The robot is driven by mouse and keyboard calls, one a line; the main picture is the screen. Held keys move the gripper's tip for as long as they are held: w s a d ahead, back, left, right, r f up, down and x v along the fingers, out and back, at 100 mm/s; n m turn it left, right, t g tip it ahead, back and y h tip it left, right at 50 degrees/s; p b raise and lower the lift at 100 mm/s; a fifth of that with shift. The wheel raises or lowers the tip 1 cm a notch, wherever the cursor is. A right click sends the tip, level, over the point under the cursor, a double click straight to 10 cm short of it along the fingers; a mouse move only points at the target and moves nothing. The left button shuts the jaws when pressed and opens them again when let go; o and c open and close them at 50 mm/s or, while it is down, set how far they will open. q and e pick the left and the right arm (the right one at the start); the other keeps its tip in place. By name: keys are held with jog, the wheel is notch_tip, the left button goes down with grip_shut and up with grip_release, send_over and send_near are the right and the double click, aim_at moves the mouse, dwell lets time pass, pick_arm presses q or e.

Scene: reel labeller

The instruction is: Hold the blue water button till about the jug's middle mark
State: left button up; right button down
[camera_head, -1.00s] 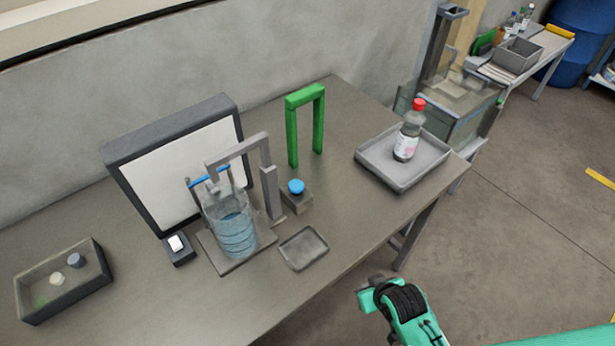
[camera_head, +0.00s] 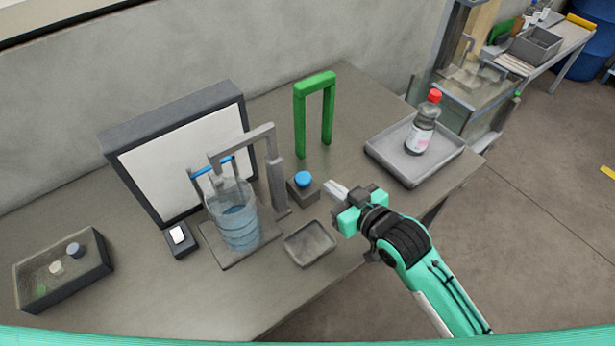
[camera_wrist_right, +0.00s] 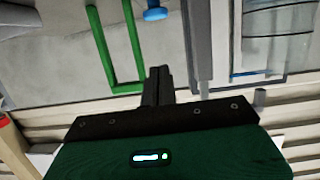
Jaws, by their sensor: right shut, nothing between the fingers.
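The blue water button (camera_head: 303,178) sits on a small grey box to the right of the spout stand. It also shows at the top of the right wrist view (camera_wrist_right: 155,12). The clear jug (camera_head: 236,222) stands upright on a flat plate under the spout, holding bluish water. Ring lines run around it, but I cannot tell which is the middle mark. My right gripper (camera_head: 332,188) is shut and empty, just right of the button and apart from it. Its closed fingers show in the right wrist view (camera_wrist_right: 157,76). My left gripper is not in view.
A green arch (camera_head: 315,110) stands behind the button. A small shallow tray (camera_head: 310,245) lies in front. A grey tray (camera_head: 385,160) with a red-capped bottle (camera_head: 423,125) is at the right. A white panel with a dark frame (camera_head: 170,140) stands behind the jug.

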jog(key=shift+a+r+y, duration=0.2)
jog(key=shift+r+y, duration=0.1)
jog(key=shift+r, duration=0.05)
jog(key=shift+w, duration=0.1)
jog(key=p, duration=0.3)
send_over(303, 180)
jog(key=s+d, duration=0.1)
notch_tip(303, 180, down, 2)
jog(key=shift+f, duration=0.15)
notch_tip(303, 180, down, 3)
jog(key=shift+r, duration=0.15)
jog(key=shift+f+p, duration=0.3)
jog(key=shift+f, duration=0.55)
